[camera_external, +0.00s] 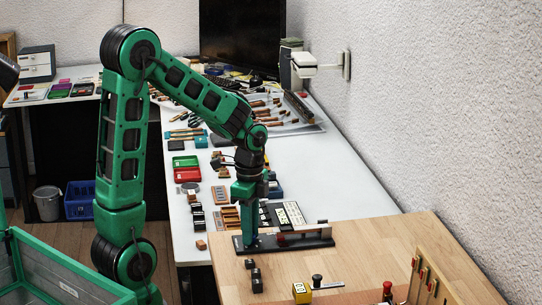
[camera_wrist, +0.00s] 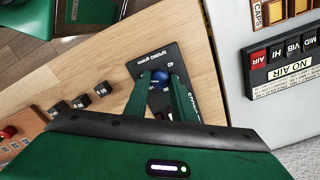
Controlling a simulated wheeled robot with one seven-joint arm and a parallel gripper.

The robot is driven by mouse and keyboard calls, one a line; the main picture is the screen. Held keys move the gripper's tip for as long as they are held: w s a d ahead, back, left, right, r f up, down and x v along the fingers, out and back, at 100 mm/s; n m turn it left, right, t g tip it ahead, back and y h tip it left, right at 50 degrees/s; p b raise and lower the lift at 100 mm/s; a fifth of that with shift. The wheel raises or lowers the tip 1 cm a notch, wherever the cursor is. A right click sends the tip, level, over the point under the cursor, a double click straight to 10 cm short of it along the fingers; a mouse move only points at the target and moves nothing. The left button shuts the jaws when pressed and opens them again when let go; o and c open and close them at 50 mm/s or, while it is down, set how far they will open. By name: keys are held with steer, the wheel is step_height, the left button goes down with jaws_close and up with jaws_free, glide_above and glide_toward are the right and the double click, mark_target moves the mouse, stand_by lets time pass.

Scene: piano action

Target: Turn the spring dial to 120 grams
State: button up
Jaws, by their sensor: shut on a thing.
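The spring dial's plate is black, with white "SPRING grams" lettering and numbers such as 40 and 80; the plate (camera_wrist: 150,58) shows in the wrist view. My fingers hide much of the dial face, and I cannot tell which number the dial points to. In the external view my gripper (camera_external: 249,239) points down at the left end of a long black base (camera_external: 300,242) on the wooden bench; the knob is hidden there.
Small black blocks (camera_external: 256,280) stand on the wooden bench, nearer the camera. A "NO AIR" switch panel (camera_wrist: 285,60) is right of the dial. Parts trays (camera_external: 186,161) crowd the white table behind.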

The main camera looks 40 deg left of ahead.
steer(key=shift+w+a, duration=0.1)
steer(key=shift+a, duration=0.05)
steer(key=o, duration=1.1)
steer(key=shift+c, duration=0.2)
steer(key=shift+r, duration=0.1)
step_height(320, 180, up, 11)
steer(key=shift+f, duration=0.2)
steer(key=s+d+f+n, duration=0.1)
steer(key=s+n, duration=0.3)
steer(key=s, duration=0.6)
steer(key=s+d+f+n, duration=0.2)
steer(key=s+f+n, duration=0.1)
steer(key=s, duration=0.7)
steer(key=shift+s+f+n, duration=0.15)
steer(key=shift+s+n, duration=0.1)
steer(key=shift+n, duration=0.65)
